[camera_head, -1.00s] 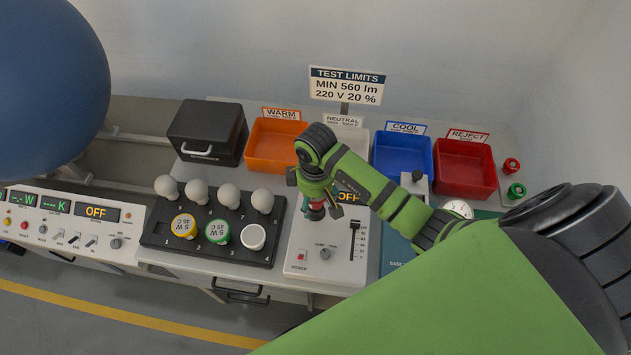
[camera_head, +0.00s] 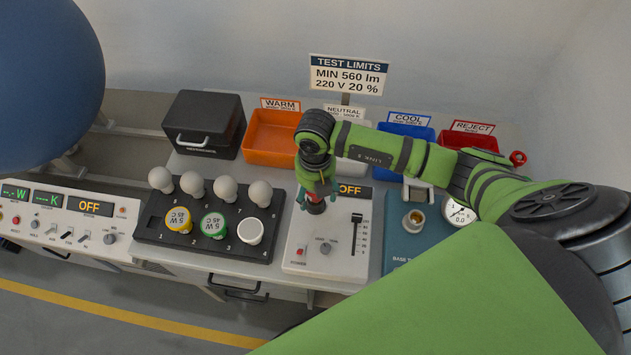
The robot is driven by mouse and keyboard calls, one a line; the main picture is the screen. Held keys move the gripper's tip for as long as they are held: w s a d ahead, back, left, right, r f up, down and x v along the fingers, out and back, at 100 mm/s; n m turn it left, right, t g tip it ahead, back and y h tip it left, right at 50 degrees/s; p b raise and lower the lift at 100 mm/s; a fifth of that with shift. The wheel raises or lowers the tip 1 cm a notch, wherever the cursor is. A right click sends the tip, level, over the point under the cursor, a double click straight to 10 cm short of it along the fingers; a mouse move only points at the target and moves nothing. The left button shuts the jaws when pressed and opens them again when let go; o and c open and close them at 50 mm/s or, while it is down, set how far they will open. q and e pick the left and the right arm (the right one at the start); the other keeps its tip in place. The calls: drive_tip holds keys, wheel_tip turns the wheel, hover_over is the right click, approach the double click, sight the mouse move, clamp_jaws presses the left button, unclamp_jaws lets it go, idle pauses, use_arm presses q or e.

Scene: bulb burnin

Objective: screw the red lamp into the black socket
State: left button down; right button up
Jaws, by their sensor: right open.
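My right gripper (camera_head: 317,193) points down over the white power panel (camera_head: 298,240), with its fingers open and apart around the red lamp (camera_head: 316,197). Only a small red part of the lamp shows between the fingers. The black socket (camera_head: 316,209) shows as a dark ring directly below the red part, on the panel. The lamp seems upright at the socket, but I cannot tell how deep it sits. My left gripper is not in view.
A black rack (camera_head: 150,228) with white bulbs and coloured-top lamps stands left of the panel. Behind are a black case (camera_head: 205,110), an orange bin (camera_head: 270,150), a blue bin (camera_head: 405,130) and a red bin (camera_head: 470,140). A large blue sphere (camera_head: 45,80) fills the upper left.

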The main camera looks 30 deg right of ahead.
drive_tip(key=shift+n, duration=0.5)
drive_tip(key=shift+f, duration=0.15)
drive_tip(key=c, duration=1.1)
